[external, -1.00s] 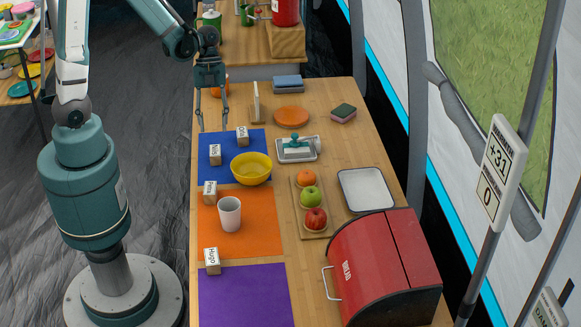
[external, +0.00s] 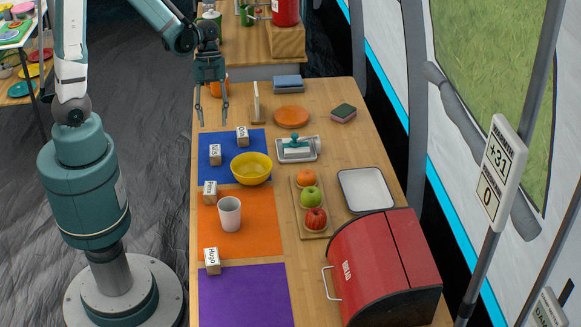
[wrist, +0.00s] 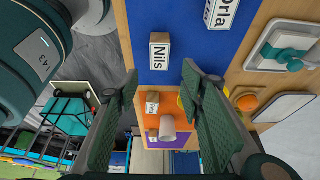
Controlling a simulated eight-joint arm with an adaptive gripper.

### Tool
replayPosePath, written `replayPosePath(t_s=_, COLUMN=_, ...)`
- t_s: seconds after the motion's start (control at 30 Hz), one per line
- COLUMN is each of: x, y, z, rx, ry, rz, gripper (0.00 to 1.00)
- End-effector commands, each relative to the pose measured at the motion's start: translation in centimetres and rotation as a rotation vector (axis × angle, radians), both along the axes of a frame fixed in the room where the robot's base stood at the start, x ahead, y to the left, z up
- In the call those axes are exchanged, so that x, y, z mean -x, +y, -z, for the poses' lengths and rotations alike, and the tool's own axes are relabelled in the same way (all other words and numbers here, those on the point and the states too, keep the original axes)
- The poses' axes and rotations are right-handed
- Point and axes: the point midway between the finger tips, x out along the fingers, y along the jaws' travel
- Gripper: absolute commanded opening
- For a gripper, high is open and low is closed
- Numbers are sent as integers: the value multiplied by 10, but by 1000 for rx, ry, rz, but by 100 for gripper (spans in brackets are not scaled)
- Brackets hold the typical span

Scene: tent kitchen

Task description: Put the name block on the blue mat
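The blue mat (external: 222,174) lies on the table near its left edge. Two white-faced name blocks stand on it: Nils (external: 215,154) and Orla (external: 242,135). In the wrist view Nils (wrist: 158,52) and Orla (wrist: 221,11) can be read. Another name block (external: 210,191), its name too small to read, is at the orange mat's back left corner. The Hugo block (external: 212,261) is at the border of the orange mat (external: 254,230) and the purple mat (external: 244,298). My gripper (external: 214,121) is open and empty, above the table's back left, beyond the blue mat.
A yellow bowl (external: 251,169) covers the blue mat's front right. A white cup (external: 229,214) stands on the orange mat.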

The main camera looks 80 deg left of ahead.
Motion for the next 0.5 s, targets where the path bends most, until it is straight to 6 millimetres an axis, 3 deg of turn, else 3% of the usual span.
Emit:
replayPosePath(t_s=0.27, x=0, y=-8, z=-15, rx=-35, ry=10, rz=-95, gripper=39)
replayPosePath(t_s=0.5, x=-1, y=-20, z=-41, rx=-90, ry=18, rz=-279, gripper=39)
